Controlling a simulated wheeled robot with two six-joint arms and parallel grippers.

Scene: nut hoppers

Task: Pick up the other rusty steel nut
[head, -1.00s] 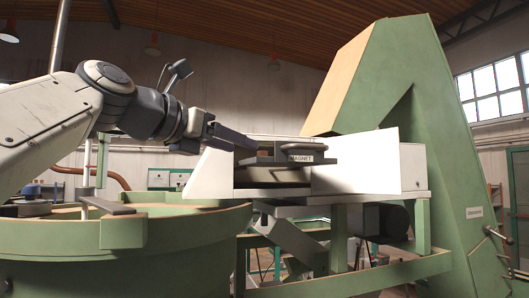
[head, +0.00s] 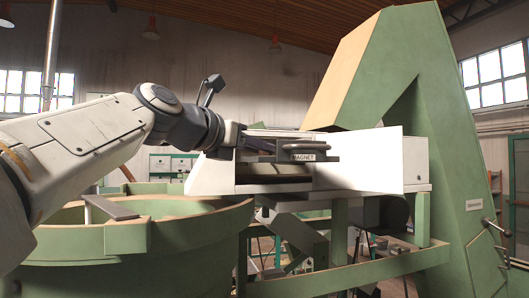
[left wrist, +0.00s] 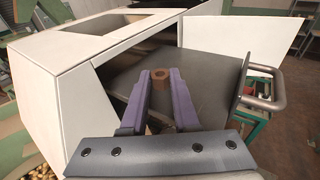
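A rusty brown hex nut (left wrist: 162,82) sits on a dark plate (left wrist: 205,75) inside a white-walled chute in the left wrist view. My left gripper (left wrist: 161,78) has its two purple-grey fingers apart, with the nut between or just beyond their tips; I cannot tell whether they touch it. A brown patch shows lower between the fingers, too unclear to name. In the head view my left gripper (head: 236,140) reaches in at the left end of the chute by the part labelled MAGNET (head: 302,157); its fingertips and the nut are hidden there. My right gripper is not in view.
A handled magnet plate (left wrist: 262,90) stands close to the right of the fingers. White chute walls (head: 355,160) rise around the plate. A round green hopper (head: 80,240) stands at left and a tall green frame (head: 425,130) at right.

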